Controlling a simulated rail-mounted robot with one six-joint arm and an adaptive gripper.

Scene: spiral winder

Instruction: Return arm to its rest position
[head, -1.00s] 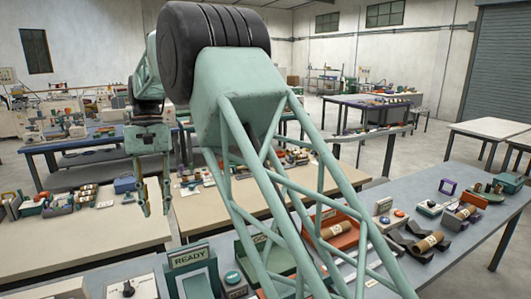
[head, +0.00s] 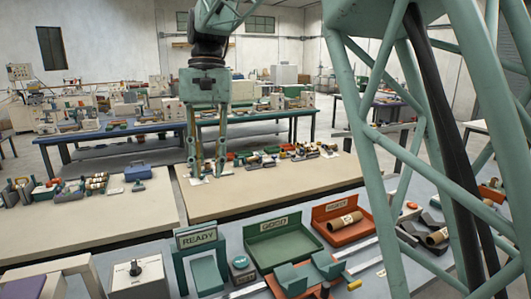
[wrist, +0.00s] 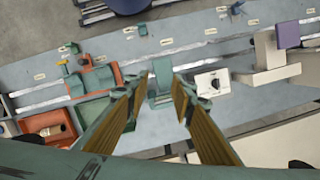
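My gripper (head: 207,172) hangs fingers-down in the middle-left of the head view, in front of the far beige tables. Its two long fingers stand apart, with nothing between them. The wrist view also shows the open fingers (wrist: 160,84) high above the grey-blue workbench (wrist: 200,112). My green lattice arm fills the right of the head view and hides part of the bench.
The bench holds a READY stand (head: 196,238), a knob box (head: 138,276), a green GOOD tray (head: 282,240), an orange REJECT tray (head: 343,225) with a brown roll in it, and teal blocks (head: 309,272). A beige table (head: 280,182) stands behind.

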